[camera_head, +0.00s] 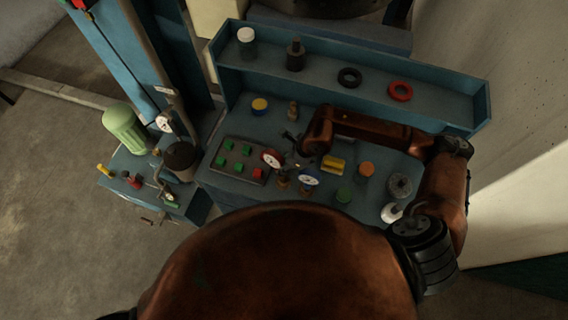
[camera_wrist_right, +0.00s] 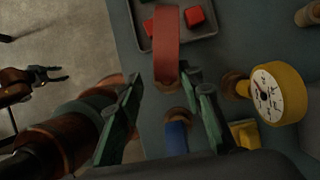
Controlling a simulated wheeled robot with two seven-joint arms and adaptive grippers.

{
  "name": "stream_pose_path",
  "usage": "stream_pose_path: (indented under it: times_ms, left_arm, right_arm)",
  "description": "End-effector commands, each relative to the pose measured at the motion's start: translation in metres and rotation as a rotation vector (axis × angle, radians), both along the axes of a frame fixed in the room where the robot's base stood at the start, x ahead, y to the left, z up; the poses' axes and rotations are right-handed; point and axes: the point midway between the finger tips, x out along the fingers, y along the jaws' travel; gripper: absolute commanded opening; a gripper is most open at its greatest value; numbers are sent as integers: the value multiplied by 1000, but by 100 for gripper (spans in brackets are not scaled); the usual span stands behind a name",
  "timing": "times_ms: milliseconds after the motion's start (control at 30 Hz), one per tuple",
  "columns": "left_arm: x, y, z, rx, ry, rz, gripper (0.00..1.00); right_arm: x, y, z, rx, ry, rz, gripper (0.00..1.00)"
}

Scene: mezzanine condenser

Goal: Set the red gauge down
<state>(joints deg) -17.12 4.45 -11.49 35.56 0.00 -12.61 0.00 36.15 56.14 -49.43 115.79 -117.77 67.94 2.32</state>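The red gauge (camera_head: 272,158) with a white dial is beside the button tray, on the bench side of my right gripper (camera_head: 295,152). In the right wrist view the red gauge (camera_wrist_right: 166,42) shows edge-on, its brass stem between or just beyond the fingertips. The fingers of my right gripper (camera_wrist_right: 164,80) stand apart, with a visible gap at the left finger; no firm grip shows. The gauge's lower end is partly hidden. A gripper, seemingly my left (camera_wrist_right: 50,75), shows open and empty in the wrist view, away from the bench.
A blue gauge (camera_head: 308,180) stands close to the right. A tray (camera_head: 225,172) with green and red blocks lies left. A raised shelf (camera_head: 322,79) bounds the back.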

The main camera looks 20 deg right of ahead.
Motion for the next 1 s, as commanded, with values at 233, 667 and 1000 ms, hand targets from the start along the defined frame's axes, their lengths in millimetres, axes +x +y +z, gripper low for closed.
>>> stream_pose_path:
  times_ms: [233, 667, 1000]
  left_arm:
    - [-1, 1, -4, 1, 1, 0, 40]
    - [-3, 2, -19, 2, 4, 0, 40]
    - [-3, 2, -21, 2, 4, 0, 40]
  right_arm:
    - [-3, -7, 18, 0, -4, 0, 34]
    - [-21, -34, 95, 0, -5, -2, 34]
    - [-26, -39, 112, 3, -1, -1, 34]
